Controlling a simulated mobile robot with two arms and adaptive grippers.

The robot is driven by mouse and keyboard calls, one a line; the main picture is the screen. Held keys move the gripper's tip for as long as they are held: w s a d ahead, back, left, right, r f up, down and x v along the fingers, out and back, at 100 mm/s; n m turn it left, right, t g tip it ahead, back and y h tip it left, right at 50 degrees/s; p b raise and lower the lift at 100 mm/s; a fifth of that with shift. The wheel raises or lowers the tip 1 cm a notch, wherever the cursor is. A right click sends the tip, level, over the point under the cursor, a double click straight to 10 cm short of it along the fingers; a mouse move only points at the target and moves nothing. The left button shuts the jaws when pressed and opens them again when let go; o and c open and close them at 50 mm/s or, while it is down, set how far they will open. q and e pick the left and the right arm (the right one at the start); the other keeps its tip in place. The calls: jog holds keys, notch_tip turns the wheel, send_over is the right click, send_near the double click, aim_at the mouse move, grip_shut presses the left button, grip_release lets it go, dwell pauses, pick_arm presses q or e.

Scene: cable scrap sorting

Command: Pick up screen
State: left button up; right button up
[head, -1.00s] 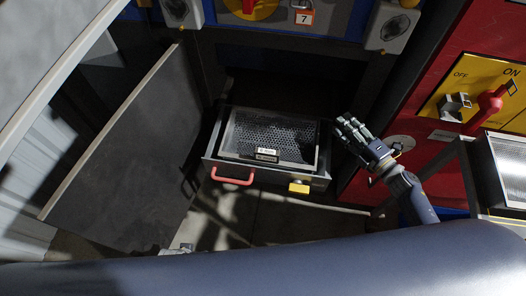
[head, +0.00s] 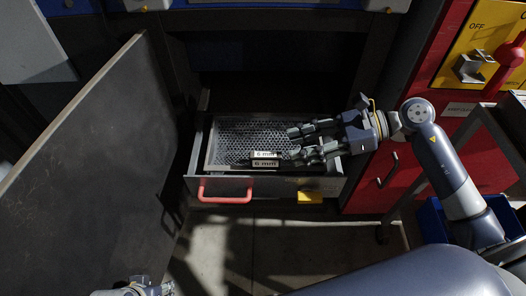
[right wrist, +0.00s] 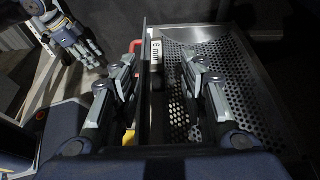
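The screen (head: 235,145) is a grey perforated plate with a raised rim, lying in an open drawer (head: 225,187) with a red handle. "6 mm" labels (head: 265,155) show at its front edge. My right gripper (head: 294,142) reaches in from the right over the screen's front part, its two fingers apart. In the right wrist view, the fingers stand on either side of the screen's labelled front edge (right wrist: 154,50), with visible gaps. The perforated face (right wrist: 225,85) lies to the right. My left gripper (right wrist: 88,50) is off to the upper left there; its opening is unclear.
A large dark panel (head: 85,140) stands at the left. A red cabinet (head: 400,165) with a yellow switch plate (head: 485,40) is on the right. A yellow tag (head: 310,197) sits on the drawer front. Floor in front of the drawer is clear.

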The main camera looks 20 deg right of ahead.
aim_at(265, 154)
jog(key=x, duration=0.8)
jog(key=shift+a, duration=0.45)
jog(key=shift+s, duration=0.1)
grip_shut()
jog(key=shift+r, duration=0.15)
